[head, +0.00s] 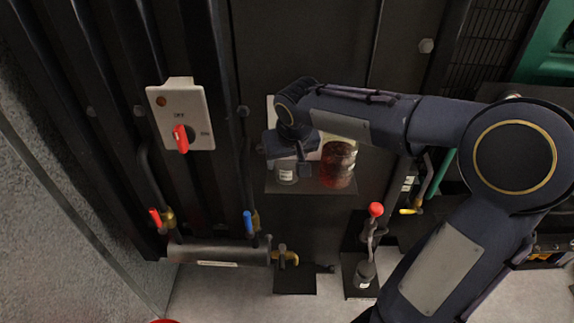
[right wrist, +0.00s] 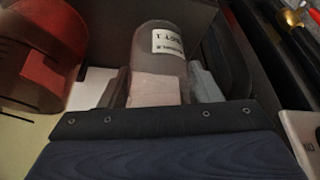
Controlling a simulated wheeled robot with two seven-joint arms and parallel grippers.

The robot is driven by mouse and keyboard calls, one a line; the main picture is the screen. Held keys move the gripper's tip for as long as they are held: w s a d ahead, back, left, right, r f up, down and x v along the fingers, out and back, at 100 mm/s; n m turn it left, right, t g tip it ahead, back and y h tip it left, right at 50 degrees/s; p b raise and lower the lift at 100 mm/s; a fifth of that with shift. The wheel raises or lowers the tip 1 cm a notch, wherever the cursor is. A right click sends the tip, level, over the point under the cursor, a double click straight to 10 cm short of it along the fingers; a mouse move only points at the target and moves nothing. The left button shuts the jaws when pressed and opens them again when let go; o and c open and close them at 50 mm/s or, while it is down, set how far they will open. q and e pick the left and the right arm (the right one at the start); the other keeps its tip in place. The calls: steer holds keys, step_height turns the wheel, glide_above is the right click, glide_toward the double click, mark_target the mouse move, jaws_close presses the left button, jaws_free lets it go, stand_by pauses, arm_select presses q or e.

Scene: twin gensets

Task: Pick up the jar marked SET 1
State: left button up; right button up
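A small clear jar (head: 286,173) with a white label stands on a dark shelf in the head view, just below my right gripper (head: 288,150). In the right wrist view the jar (right wrist: 163,55) lies between the two fingers of my right gripper (right wrist: 160,88), its rounded end past the fingertips. Its white label is only partly legible, so I cannot confirm SET 1. The fingers are close on both sides, but I cannot tell whether they touch it. My left gripper is out of view.
A larger jar with dark red contents (head: 338,165) stands close to the right on the same shelf (head: 318,187); it looms at left in the wrist view (right wrist: 38,60). A switch box with a red knob (head: 180,118) is to the left. A red-knobbed lever (head: 375,210) stands below right.

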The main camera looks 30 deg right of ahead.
steer(key=c, duration=0.6)
steer(key=shift+r, duration=0.1)
